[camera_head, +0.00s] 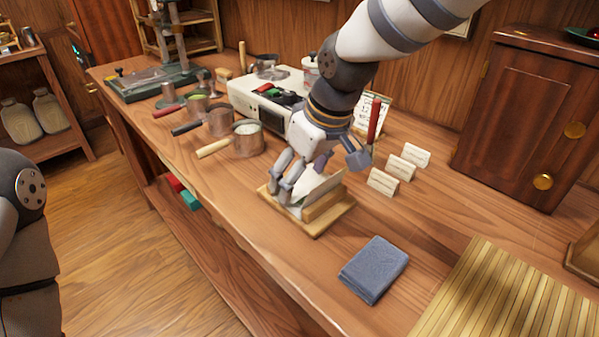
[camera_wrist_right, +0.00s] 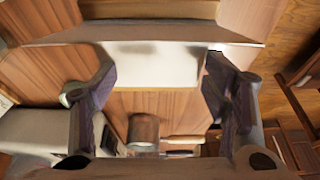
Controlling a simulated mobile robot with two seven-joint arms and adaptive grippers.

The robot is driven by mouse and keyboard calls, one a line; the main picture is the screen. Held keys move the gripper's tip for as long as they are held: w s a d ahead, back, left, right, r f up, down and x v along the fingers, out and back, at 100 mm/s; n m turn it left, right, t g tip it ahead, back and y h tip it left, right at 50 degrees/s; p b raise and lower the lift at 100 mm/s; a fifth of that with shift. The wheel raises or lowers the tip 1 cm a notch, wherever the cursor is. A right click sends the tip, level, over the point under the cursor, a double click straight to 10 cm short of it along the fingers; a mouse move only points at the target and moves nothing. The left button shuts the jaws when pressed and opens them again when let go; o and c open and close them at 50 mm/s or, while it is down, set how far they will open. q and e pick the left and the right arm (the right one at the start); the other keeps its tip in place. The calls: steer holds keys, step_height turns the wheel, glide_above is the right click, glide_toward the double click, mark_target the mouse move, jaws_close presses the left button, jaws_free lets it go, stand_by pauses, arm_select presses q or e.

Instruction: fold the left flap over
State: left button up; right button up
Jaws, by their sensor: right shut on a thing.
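My right gripper (camera_head: 300,182) is over the small wooden board (camera_head: 331,222) on the counter, at the left side of the wooden block (camera_head: 324,203). A white paper flap (camera_head: 317,187) rises at a slant beside the block, at the gripper's fingers. The fingers hide part of the flap in the head view. Only links of my left arm show at the left edge; its gripper is out of view.
A folded blue-grey cloth (camera_head: 374,269) lies in front of the board. Small cards (camera_head: 384,182) stand to the right. Metal pots (camera_head: 247,139) and a white appliance (camera_head: 262,98) stand behind left. A slatted bamboo mat (camera_head: 500,295) lies at front right.

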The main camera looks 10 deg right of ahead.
steer(key=shift+o, duration=0.3)
steer(key=shift+w+d+f, duration=0.1)
steer(key=shift+w+d, duration=0.15)
steer(key=shift+d, duration=0.15)
steer(key=o, duration=1.4)
steer(key=shift+w+d+f, duration=0.15)
steer(key=shift+d, duration=0.05)
steer(key=shift+c, duration=0.2)
steer(key=shift+a, duration=0.2)
steer(key=v, duration=1.2)
steer(key=shift+a, duration=0.1)
